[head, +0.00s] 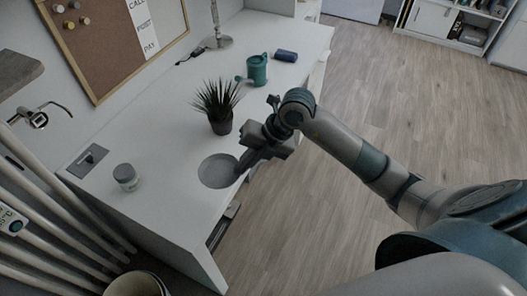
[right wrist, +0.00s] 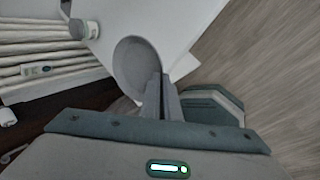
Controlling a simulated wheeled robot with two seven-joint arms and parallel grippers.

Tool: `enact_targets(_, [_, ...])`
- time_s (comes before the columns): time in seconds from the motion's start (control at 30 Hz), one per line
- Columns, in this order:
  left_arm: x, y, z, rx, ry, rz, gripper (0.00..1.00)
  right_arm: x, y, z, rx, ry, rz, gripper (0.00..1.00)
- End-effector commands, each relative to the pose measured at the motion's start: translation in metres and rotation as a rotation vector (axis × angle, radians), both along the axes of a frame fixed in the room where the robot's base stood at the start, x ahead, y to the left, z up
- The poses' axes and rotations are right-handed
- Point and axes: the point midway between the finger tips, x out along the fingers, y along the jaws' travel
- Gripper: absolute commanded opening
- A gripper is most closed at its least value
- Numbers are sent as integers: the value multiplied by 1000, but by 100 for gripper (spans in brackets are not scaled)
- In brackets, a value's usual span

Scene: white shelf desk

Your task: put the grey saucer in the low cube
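The grey saucer (head: 217,171) is at the front edge of the white desk, near its left end. It also shows in the right wrist view (right wrist: 135,62). My right gripper (head: 242,171) is at the saucer's right rim. In the right wrist view its fingers (right wrist: 162,88) are close together, one on each side of the rim, and look shut on it. I cannot tell whether the saucer still touches the desk top. An open space (head: 222,226) shows below the desk top; the low cube's inside is mostly hidden. My left gripper is not in view.
A potted plant (head: 221,108) stands just behind the saucer. A lidded jar (head: 126,177) stands to the left. A green watering can (head: 257,70) and a dark blue object (head: 286,55) are farther back. Wooden floor (head: 330,200) is clear to the right of the desk.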

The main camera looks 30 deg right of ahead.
Motion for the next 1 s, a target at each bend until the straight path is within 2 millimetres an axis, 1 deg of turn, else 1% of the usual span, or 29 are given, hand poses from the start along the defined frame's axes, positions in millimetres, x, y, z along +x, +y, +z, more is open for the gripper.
enact_targets(0.03, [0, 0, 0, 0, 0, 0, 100, 0, 14, 2, 0, -2, 109, 0])
enact_targets(0.1, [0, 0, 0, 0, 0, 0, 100, -6, 32, 2, 1, -1, 277, 0])
enact_targets(0.2, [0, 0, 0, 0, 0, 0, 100, -15, 53, 1, 0, -1, 519, 0])
enact_targets(0.4, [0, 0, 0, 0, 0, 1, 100, -36, 85, -3, -3, 2, 1004, 0])
enact_targets(0.5, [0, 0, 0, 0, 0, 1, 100, -46, 94, -6, -4, 1, 1246, 0])
enact_targets(0.6, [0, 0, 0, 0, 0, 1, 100, -57, 100, -9, -4, 3, 1489, 0])
enact_targets(0.73, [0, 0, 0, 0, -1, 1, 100, -68, 101, -15, -7, 3, 1802, 0])
enact_targets(0.87, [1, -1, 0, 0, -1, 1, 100, -79, 95, -21, -7, 6, 2117, 0])
enact_targets(1.0, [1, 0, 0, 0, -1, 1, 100, -88, 81, -27, -10, 7, 2463, 0])
